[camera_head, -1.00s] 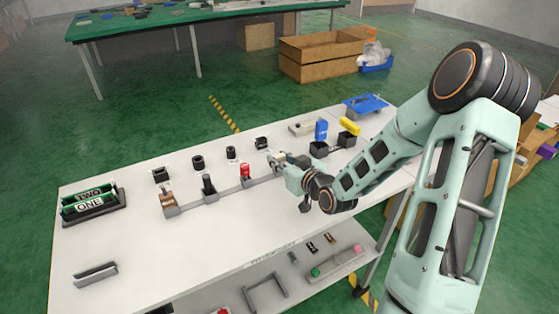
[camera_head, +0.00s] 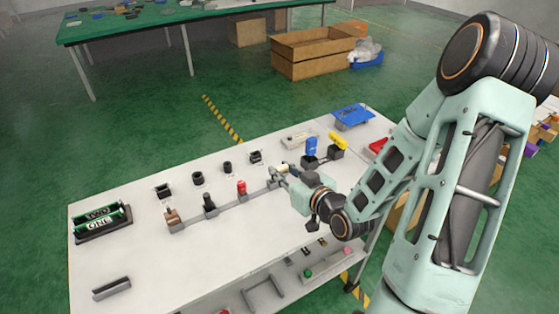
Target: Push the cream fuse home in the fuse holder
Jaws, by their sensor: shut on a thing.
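My gripper (camera_head: 280,175) is at the right end of a row of small lever fixtures on the white table. It is shut on a small cream piece, which I take for the cream fuse (camera_head: 290,168); the fingers partly hide it. A grey block (camera_head: 271,183) at the end of the row sits right at the fingertips. It may be the fuse holder, but it is small and partly covered. I cannot tell how deep the fuse sits, or whether it touches the block.
To the left in the row stand a red lever (camera_head: 241,187), a black one (camera_head: 209,203) and a brown one (camera_head: 173,218). Blue (camera_head: 311,147) and yellow (camera_head: 338,140) pieces stand right.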

